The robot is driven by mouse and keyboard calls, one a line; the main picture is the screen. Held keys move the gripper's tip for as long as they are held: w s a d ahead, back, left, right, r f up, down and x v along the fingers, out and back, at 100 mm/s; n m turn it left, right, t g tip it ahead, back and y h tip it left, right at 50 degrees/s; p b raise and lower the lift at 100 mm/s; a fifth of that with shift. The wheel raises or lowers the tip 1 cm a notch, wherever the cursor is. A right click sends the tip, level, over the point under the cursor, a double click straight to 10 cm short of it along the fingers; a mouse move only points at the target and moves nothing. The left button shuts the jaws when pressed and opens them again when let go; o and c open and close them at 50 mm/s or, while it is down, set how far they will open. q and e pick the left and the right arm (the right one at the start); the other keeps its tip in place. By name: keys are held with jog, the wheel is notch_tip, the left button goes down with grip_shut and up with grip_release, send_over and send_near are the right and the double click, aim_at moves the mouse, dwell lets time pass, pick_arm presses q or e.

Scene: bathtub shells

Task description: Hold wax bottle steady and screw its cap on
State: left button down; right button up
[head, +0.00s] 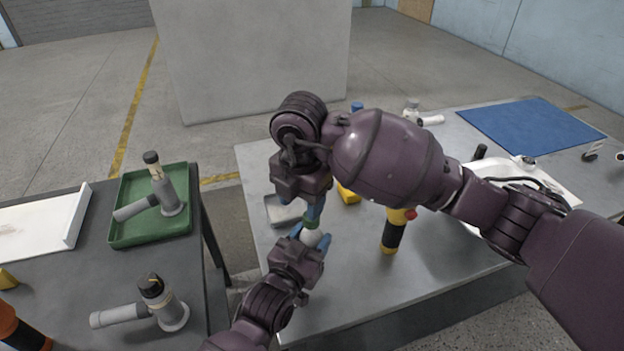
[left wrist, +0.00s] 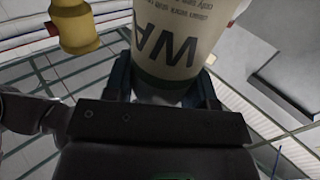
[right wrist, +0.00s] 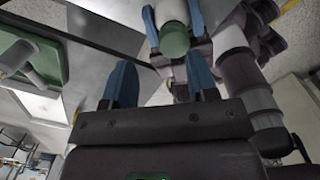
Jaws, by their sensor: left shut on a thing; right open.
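The wax bottle (head: 314,239) is pale, with "WA" on its label in the left wrist view (left wrist: 180,35). My left gripper (head: 309,243) is shut around its body and holds it near the table's left edge. The green cap (right wrist: 174,40) is at the bottle's end facing my right gripper; whether it is seated on the thread I cannot tell. My right gripper (right wrist: 160,75) is open, its blue fingers apart with nothing between them. In the right wrist view the cap lies beyond the fingertips, closer to the right-hand finger. In the head view my right gripper is just above the cap.
A yellow-and-black tool (head: 393,232) stands right of the bottle; a yellow block (head: 347,194) and a grey tray (head: 284,212) lie behind. A side table holds a green tray (head: 125,233) and pipe fittings (head: 160,303). The table front (head: 360,290) is clear.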

jog(key=r+n, duration=0.1)
jog(key=n, duration=0.7)
jog(key=r+n, duration=0.1)
jog(key=n, duration=0.7)
jog(key=r+n, duration=0.1)
jog(key=n, duration=0.8)
jog(key=shift+s+d+r, duration=0.2)
jog(key=shift+r, duration=0.1)
jog(key=n, duration=0.4)
jog(key=shift+d+r, duration=0.3)
jog(key=shift+d, duration=0.05)
jog(key=n, duration=0.4)
jog(key=shift+d+r, duration=0.3)
jog(key=shift+d, duration=0.05)
send_over(311, 246)
jog(key=w, duration=0.2)
jog(key=shift+w+d+f, duration=0.1)
jog(key=shift+f, duration=3.95)
